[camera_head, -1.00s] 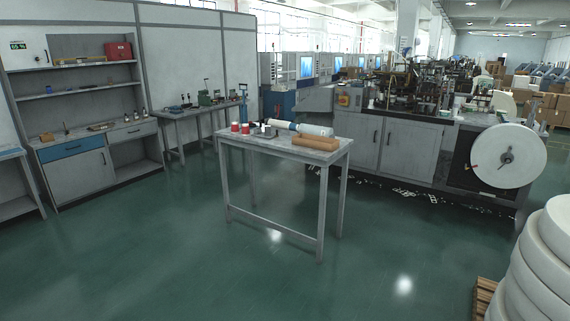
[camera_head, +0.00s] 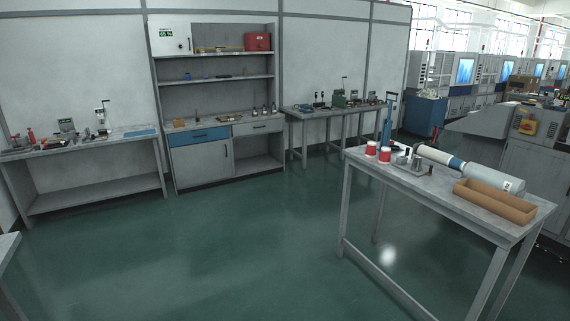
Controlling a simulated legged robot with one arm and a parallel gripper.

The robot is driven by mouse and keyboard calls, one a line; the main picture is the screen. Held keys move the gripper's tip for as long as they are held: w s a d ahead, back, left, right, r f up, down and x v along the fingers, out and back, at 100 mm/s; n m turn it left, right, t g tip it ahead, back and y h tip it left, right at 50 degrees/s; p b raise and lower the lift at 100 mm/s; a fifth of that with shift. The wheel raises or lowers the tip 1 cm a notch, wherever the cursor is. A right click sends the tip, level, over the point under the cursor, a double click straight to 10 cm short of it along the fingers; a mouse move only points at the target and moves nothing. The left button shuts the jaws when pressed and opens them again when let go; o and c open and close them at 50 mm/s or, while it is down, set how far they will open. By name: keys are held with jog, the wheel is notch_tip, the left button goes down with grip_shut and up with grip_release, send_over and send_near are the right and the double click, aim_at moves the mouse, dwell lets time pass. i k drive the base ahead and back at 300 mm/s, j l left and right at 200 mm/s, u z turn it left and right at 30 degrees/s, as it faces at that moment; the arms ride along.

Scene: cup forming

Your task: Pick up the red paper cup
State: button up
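Two red paper cups with white tops stand close together on a grey table at the right. The left red cup (camera_head: 371,149) is near the table's left end. The right red cup (camera_head: 385,155) stands just beside it. The grey table (camera_head: 432,192) has a flat top on tall legs. My gripper and arm do not show in this view.
On the same table are a small metal device (camera_head: 416,165), a white cylinder (camera_head: 490,178) and an open brown box (camera_head: 494,201). A shelf cabinet (camera_head: 215,150) and workbenches line the back wall. Green floor (camera_head: 250,250) is clear left of the table.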

aim_at(385, 155)
jog(key=i+j+u, duration=0.15)
jog(key=i, duration=0.75)
jog(key=i+j+u, duration=0.1)
jog(key=i, duration=0.8)
jog(key=i+l+z, duration=0.1)
jog(key=i+z, duration=0.3)
jog(key=i+j+z, duration=0.1)
jog(key=i+z, duration=0.3)
jog(key=i, duration=0.2)
jog(key=i+j+z, duration=0.2)
jog(key=i+z, duration=0.15)
jog(key=i+j+z, duration=0.4)
jog(key=i, duration=0.15)
jog(key=i+j+z, duration=0.3)
jog(key=i+j, duration=0.15)
jog(key=i, duration=0.1)
